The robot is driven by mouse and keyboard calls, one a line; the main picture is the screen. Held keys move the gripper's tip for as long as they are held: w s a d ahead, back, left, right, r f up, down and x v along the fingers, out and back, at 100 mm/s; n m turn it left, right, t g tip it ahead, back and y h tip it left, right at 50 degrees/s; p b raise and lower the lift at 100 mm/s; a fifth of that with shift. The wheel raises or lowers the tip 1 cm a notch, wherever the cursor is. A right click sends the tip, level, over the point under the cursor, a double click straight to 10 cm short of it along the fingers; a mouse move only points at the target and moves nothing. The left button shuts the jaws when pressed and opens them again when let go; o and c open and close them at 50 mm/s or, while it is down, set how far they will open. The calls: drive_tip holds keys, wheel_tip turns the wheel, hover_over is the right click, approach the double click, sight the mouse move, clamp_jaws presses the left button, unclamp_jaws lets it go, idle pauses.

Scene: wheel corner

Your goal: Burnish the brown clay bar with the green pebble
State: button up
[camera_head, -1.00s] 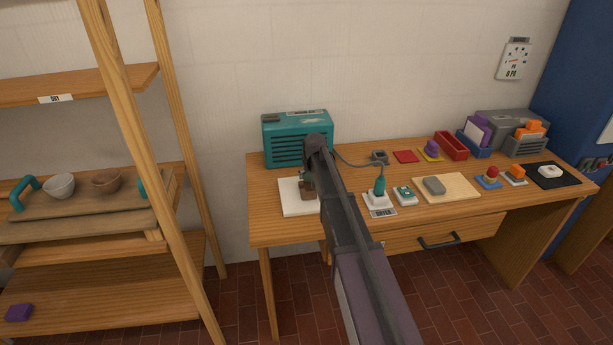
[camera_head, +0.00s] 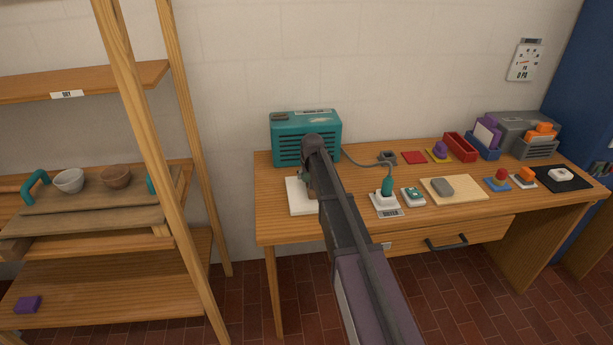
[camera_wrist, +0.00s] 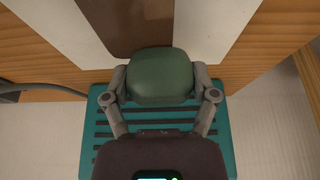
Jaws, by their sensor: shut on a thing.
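My gripper (camera_wrist: 160,95) is shut on the green pebble (camera_wrist: 160,76), with one finger on each side of it. The brown clay bar (camera_wrist: 125,24) lies just beyond the pebble in the wrist view. The pebble overlaps the bar's near end in the picture; I cannot tell whether they touch. The bar lies on a white board (camera_wrist: 210,22), which also shows at the left of the desk in the head view (camera_head: 298,197).
A teal slotted box (camera_head: 306,136) stands behind the board, close to my gripper. To the right are a white stand with a teal-handled tool (camera_head: 387,187), a cable, and a pale board (camera_head: 466,190) with a grey block. A wooden shelf (camera_head: 95,295) stands left.

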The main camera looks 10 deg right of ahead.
sight(311, 192)
drive_tip(key=shift+s+a, duration=0.1)
drive_tip(key=shift+s, duration=0.15)
drive_tip(key=shift+s, duration=1)
drive_tip(key=shift+s, duration=0.1)
drive_tip(key=shift+s+f, duration=0.1)
drive_tip(key=shift+s, duration=1.15)
drive_tip(key=shift+s, duration=0.15)
drive_tip(key=shift+s, duration=1)
